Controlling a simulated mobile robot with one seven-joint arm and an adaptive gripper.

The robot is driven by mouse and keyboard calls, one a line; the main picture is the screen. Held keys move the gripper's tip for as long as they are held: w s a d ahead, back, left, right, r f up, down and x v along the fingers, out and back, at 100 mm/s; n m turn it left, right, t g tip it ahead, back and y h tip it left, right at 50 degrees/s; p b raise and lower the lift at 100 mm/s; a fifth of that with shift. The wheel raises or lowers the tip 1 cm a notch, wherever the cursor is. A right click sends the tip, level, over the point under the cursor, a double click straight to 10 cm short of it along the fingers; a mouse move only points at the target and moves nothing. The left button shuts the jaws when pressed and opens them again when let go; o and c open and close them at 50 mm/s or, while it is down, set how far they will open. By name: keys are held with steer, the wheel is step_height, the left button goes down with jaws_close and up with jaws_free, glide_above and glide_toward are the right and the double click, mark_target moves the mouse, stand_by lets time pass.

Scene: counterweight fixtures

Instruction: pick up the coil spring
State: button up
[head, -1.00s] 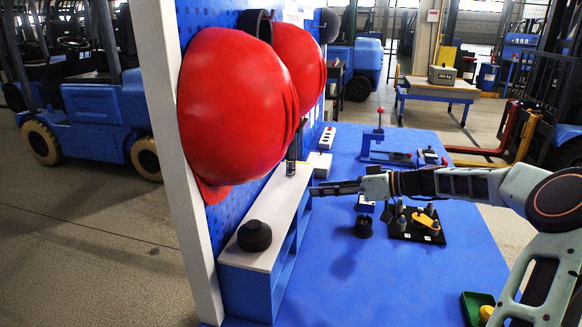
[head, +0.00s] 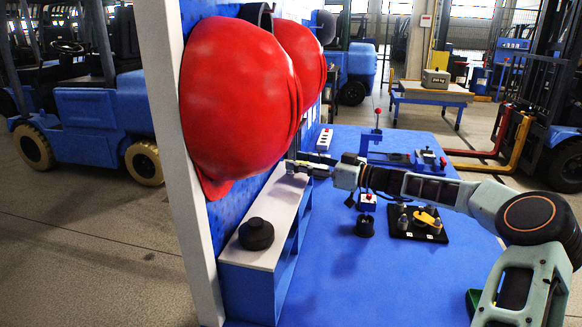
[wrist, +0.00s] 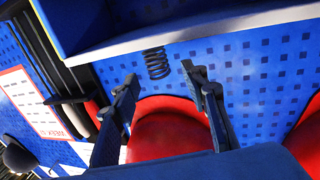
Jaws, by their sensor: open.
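The coil spring (wrist: 156,62) is a dark, narrow coil in the wrist view. It stands at the pale shelf top, in front of the blue perforated panel; this view looks turned over. My gripper (wrist: 161,76) is open, with one finger on each side of the spring's line. The spring lies at or just beyond the fingertips, and no finger visibly touches it. In the head view my gripper (head: 298,165) reaches left over the far part of the white-topped shelf (head: 268,213). I cannot make out the spring there, behind the gripper.
Two red helmets, the nearer (head: 238,95) and the farther (head: 300,62), hang on the panel above the shelf. A black round knob-like object (head: 256,234) sits on the shelf's near end. A black tray (head: 418,224) with small parts lies on the blue surface (head: 380,280).

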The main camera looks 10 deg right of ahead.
steer(key=shift+x, duration=1.45)
steer(key=shift+c, duration=0.6)
steer(key=c, duration=0.9)
steer(key=shift+c, duration=0.2)
steer(key=shift+r, duration=0.1)
